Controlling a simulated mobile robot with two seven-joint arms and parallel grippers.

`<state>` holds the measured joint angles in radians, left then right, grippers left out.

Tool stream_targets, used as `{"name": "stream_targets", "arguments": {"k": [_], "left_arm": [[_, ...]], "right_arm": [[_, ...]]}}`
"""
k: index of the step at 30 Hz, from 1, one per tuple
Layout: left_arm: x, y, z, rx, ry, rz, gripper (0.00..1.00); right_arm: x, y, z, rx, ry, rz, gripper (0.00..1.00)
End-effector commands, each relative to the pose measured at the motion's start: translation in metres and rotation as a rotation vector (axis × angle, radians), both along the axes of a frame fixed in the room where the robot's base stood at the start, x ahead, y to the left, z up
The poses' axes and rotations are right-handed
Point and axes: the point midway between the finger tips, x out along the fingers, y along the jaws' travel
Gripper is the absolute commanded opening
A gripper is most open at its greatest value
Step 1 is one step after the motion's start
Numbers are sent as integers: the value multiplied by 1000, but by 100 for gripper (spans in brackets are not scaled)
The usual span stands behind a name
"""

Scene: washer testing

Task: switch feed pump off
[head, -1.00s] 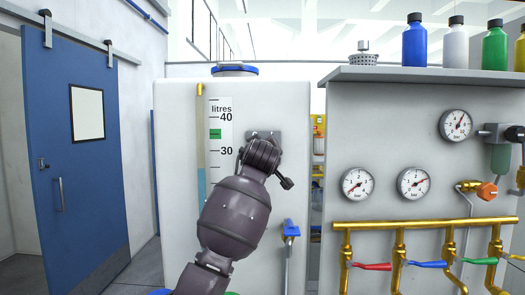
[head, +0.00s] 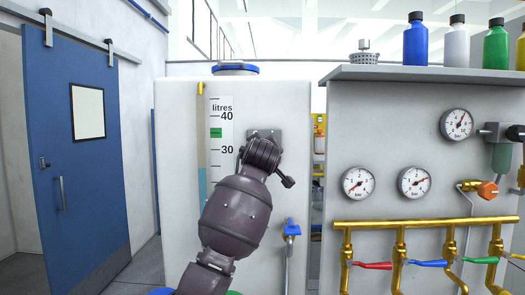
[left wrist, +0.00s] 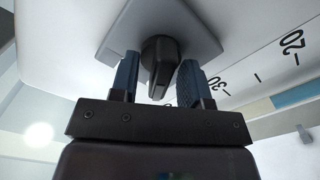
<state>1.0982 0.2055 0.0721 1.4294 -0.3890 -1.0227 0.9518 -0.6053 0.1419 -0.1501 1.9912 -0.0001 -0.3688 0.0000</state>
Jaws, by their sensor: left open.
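A black rotary knob (left wrist: 158,62) sits on a grey square plate (left wrist: 205,38) on the white tank face in the left wrist view. The plate (head: 277,134) also shows on the tank (head: 175,130) in the head view, where my arm hides the knob. My left gripper (left wrist: 157,84) is open, with one blue-padded finger on each side of the knob. I cannot tell whether either finger touches it. The knob's pointer end points down toward the gripper body in the left wrist view. My right gripper is not in view.
A litre scale (head: 222,135) and a level tube (head: 202,150) are left of the plate. A blue-handled tap (head: 291,229) is below right. A panel with gauges (head: 357,183), brass pipes (head: 430,223) and coloured valve handles stands to the right.

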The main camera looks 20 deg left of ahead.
Motion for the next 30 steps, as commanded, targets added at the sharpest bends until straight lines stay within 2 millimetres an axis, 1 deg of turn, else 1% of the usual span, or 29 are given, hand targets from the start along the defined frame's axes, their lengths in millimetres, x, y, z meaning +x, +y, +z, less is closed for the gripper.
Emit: {"name": "stream_targets", "arguments": {"k": [4,8,15,21,25,30], "left_arm": [[-8,-3,-1,0,1,-1,43],[-22,-7,-1,-2,-1,-1,43],[-59,-18,-1,-2,-1,-2,43],[-86,-25,-1,-2,0,-1,43],[-97,-28,-1,-1,0,0,43],[-103,-30,-1,0,1,-1,43]], "right_arm": [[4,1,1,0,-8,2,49],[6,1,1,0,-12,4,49],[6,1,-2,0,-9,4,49],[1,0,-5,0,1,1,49],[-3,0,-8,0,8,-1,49],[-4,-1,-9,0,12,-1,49]]}}
